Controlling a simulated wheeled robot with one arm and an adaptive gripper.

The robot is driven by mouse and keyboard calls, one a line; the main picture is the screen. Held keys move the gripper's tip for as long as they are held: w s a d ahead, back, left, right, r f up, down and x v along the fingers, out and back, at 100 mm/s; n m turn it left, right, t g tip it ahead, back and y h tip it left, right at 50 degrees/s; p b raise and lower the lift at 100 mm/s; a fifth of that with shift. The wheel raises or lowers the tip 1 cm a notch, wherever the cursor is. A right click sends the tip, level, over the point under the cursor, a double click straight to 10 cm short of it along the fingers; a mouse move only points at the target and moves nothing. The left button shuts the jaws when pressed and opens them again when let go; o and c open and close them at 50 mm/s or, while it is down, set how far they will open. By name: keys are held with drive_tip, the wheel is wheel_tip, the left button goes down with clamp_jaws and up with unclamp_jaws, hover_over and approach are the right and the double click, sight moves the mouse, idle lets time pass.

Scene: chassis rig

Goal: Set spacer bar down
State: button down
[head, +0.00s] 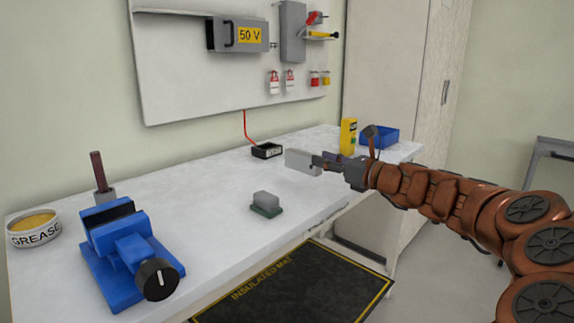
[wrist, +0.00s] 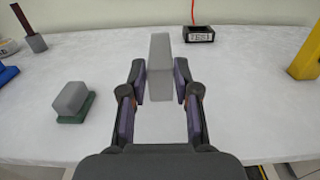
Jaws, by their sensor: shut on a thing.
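The spacer bar, a light grey flat block (head: 303,161), is held out ahead of my gripper (head: 325,163) over the right part of the white workbench. In the wrist view the grey bar (wrist: 160,68) stands between the two fingers of my gripper (wrist: 160,83), which are shut on it. The bar's lower edge appears close to the bench top, but I cannot tell whether it touches.
A grey block on a green base (head: 266,203) sits to the left. A black labelled box (head: 267,151) is behind. A yellow tester (head: 348,136) and blue bin (head: 378,137) stand right. A blue vise (head: 125,250) and grease tin (head: 34,229) are left.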

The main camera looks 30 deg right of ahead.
drive_tip(key=w+b, duration=0.1)
drive_tip(key=w, duration=0.3)
drive_tip(key=w+d+f, duration=0.1)
drive_tip(key=w, duration=0.3)
drive_tip(key=w+d+b, duration=0.1)
drive_tip(key=w, duration=0.3)
drive_tip(key=shift+w+f+b, duration=0.15)
drive_tip(key=shift+f+b, duration=0.05)
drive_tip(key=shift+b, duration=0.15)
drive_tip(key=shift+w, duration=0.45)
wheel_tip(320, 180, down, 4)
drive_tip(key=shift+r+b, duration=0.25)
drive_tip(key=shift+b, duration=0.95)
drive_tip(key=shift+r, duration=0.1)
drive_tip(key=c, duration=0.8)
unclamp_jaws()
drive_tip(key=shift+c, duration=0.2)
